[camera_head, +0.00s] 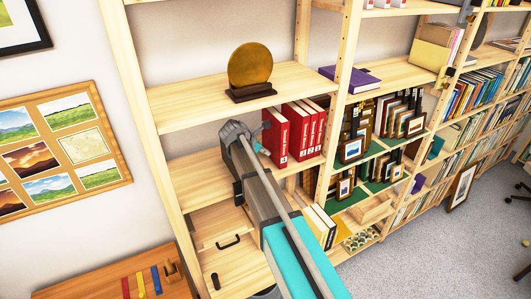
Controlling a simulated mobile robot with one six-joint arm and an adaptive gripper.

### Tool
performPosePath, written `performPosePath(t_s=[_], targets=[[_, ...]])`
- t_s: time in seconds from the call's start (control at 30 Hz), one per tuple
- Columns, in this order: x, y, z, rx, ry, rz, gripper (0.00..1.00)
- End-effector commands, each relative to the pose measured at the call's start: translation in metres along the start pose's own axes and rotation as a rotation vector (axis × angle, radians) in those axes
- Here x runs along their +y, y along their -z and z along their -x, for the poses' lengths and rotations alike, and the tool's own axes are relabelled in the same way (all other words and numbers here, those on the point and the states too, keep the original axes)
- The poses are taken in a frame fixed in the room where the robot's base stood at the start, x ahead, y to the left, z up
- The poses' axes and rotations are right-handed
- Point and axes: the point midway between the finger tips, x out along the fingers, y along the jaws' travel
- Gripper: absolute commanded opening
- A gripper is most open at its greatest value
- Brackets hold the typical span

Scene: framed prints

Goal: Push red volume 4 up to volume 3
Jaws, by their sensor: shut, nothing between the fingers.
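Several red volumes stand upright on a wooden shelf in the middle of the head view. The leftmost one, which looks like volume 4 (276,136), shows its wide spine and left side. Volume 3 (298,130) stands just right of it; the view does not show clearly how wide any gap between them is. My gripper (261,141) is shut and empty, at the left side of volume 4. Whether its fingertips touch the cover I cannot tell. My arm hides part of the shelf below and left of the books.
A round gold plaque (250,66) on a dark base stands on the shelf above. A wooden upright (334,110) bounds the bay on the right, with framed pictures (352,150) beyond it. Shelf left of my gripper looks bare.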

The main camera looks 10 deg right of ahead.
Motion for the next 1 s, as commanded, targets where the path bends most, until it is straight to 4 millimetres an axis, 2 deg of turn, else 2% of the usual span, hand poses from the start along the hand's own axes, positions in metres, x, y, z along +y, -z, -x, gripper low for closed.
performPosePath(t_s=[0.53, 1.0], targets=[[0.000, -0.003, -0.006, 0.000, 0.001, -0.001, 0.00], [0.000, -0.040, -0.042, 0.000, 0.001, -0.001, 0.00]])
